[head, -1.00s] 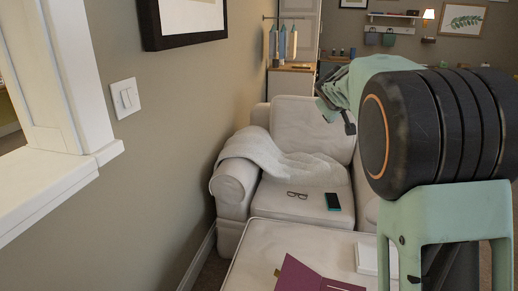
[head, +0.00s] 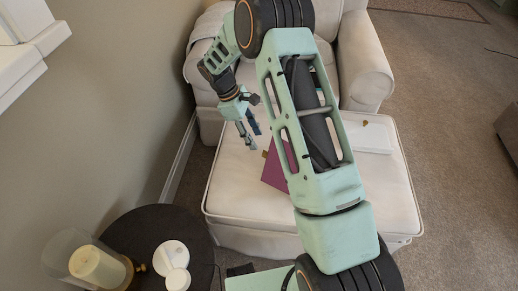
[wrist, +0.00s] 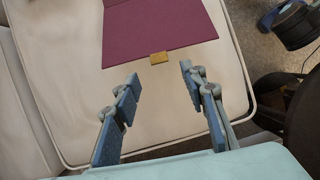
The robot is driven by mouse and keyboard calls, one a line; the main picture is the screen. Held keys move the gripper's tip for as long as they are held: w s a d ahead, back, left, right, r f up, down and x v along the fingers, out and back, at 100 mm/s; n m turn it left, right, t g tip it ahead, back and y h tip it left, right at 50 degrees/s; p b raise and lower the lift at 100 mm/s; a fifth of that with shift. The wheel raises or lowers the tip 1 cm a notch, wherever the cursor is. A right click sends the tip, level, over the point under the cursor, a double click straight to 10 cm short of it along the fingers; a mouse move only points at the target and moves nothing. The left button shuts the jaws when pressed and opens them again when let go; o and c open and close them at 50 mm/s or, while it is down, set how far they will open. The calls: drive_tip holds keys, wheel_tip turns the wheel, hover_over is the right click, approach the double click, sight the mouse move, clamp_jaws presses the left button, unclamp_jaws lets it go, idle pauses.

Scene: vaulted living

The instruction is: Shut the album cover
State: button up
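The purple album (head: 274,172) lies on the cream ottoman (head: 243,205); my arm hides much of it in the head view. In the wrist view, a flat purple cover panel (wrist: 160,25) shows with a small gold tab (wrist: 159,58) at its near edge. The rest of the album is out of that frame, so I cannot tell how far the cover is open. My gripper (head: 254,136) is above the ottoman, beside the album. In the wrist view its blue fingers (wrist: 160,73) are spread apart and empty, on the near side of the tab, one to each side.
A white flat object (head: 368,137) lies on the ottoman right of my arm. The sofa (head: 357,60) stands behind. A dark round side table (head: 150,222) at lower left holds a candle (head: 98,266) and white containers (head: 171,258). The wall is close on the left.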

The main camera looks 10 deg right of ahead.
sight(264, 153)
drive_tip(key=b+x, duration=0.1)
drive_tip(key=x, duration=0.6)
drive_tip(key=shift+w, duration=0.1)
clamp_jaws()
